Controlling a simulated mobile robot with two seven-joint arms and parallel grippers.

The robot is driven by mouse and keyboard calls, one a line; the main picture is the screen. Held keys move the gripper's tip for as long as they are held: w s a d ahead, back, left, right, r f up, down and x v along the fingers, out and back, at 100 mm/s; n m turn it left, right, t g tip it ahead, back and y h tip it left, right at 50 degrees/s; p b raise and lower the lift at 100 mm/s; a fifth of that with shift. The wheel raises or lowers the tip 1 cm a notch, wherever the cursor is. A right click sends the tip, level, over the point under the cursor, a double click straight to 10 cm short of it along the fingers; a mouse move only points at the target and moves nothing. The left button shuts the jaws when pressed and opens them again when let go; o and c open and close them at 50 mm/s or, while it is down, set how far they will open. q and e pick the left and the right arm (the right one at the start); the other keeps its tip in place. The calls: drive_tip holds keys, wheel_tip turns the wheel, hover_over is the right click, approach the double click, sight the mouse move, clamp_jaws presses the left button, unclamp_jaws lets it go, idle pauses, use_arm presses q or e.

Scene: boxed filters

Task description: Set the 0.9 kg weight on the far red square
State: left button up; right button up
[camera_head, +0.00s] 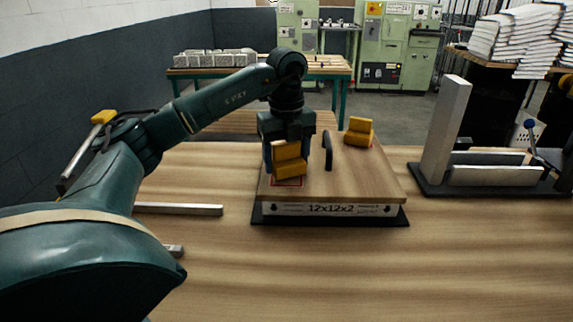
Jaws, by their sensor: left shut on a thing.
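A yellow stepped weight (289,166) is between the fingers of my left gripper (288,150), which is shut on it. It is over the near left part of a wooden-topped board. A red outline (287,183) shows at the foot of this weight; I cannot tell whether the weight touches the board. A second yellow weight (359,132) stands at the board's far right, apart from the gripper. No mass marking is readable on either weight. The far red square is not clearly visible. My right gripper is out of view.
The board (365,180) rests on a box marked 12x12x2 (330,209) over a black base. A black upright handle (328,150) stands right of the gripper. A metal fixture (448,130) stands at right. Metal bars (180,209) lie at left. The front right table is clear.

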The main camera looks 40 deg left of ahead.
use_arm(q)
drive_tip(key=shift+f, duration=0.7)
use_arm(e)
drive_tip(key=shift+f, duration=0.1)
use_arm(q)
drive_tip(key=o, duration=1.2)
drive_tip(key=shift+f, duration=0.25)
drive_tip(key=o, duration=0.5)
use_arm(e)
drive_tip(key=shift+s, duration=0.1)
use_arm(q)
drive_tip(key=shift+r, duration=0.15)
wheel_tip(320, 180, up, 11)
drive_tip(key=p, duration=0.2)
drive_tip(key=shift+r+p, duration=0.15)
drive_tip(key=shift+p, duration=0.2)
drive_tip(key=shift+r, duration=0.45)
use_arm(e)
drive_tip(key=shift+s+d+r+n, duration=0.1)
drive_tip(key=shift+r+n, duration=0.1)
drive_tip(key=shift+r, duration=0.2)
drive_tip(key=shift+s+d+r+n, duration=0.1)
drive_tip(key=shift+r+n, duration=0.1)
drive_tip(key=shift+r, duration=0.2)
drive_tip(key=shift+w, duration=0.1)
